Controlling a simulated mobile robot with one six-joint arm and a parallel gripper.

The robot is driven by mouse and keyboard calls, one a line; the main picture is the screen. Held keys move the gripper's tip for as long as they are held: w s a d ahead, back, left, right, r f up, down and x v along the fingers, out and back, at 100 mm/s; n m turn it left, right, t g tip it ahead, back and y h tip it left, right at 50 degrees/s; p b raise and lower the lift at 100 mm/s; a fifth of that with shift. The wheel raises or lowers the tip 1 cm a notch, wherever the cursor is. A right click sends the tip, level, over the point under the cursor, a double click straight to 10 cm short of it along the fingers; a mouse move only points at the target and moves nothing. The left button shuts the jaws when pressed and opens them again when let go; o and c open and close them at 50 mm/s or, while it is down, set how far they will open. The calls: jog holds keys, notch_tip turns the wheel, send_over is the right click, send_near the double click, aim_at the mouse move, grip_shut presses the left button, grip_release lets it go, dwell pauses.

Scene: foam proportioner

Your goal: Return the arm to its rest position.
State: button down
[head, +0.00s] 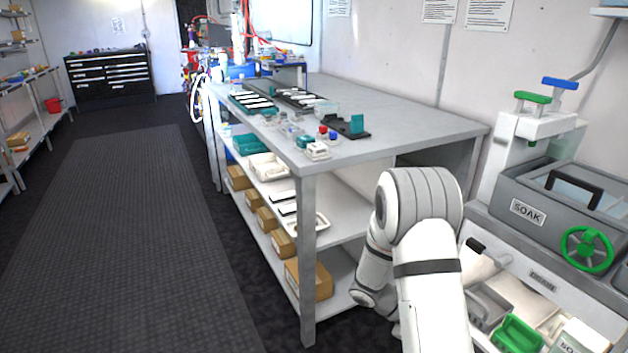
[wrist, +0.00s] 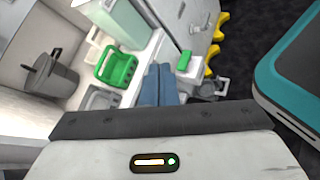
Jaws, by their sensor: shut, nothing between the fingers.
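My white arm (head: 425,230) is bent at the lower right of the head view, in front of the right end of the grey workbench and beside the soak station. My gripper (wrist: 159,70) shows in the wrist view as two blue-grey fingers side by side, shut and empty. The fingers point toward the station's trays, near a green basket (wrist: 115,68). I cannot tell whether they touch anything. In the head view the arm hides much of its own far end, and I cannot make out the fingers.
The grey workbench (head: 400,128) carries small parts and racks. The grey SOAK tank (head: 528,211) has a green handwheel (head: 587,249). A green basket (head: 517,335) sits below it. A grey pot (wrist: 50,76) stands left in the wrist view. The aisle mat (head: 130,240) is clear.

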jog(key=s+a+r+m+t+y+p, duration=0.2)
jog(key=s+a+r+y+p, duration=0.2)
jog(key=r, duration=0.8)
jog(key=s+a+r+m+t+y+p, duration=0.3)
jog(key=s+a+r+y+p, duration=0.1)
jog(key=r, duration=0.9)
jog(key=s+a+r+m+t+y+p, duration=0.2)
jog(key=s+a+r+p, duration=0.4)
jog(key=r+p, duration=0.3)
notch_tip(320, 180, up, 4)
jog(key=shift+s+a+f+m+y, duration=0.2)
jog(key=shift+s+m+y, duration=0.25)
jog(key=shift+y, duration=0.45)
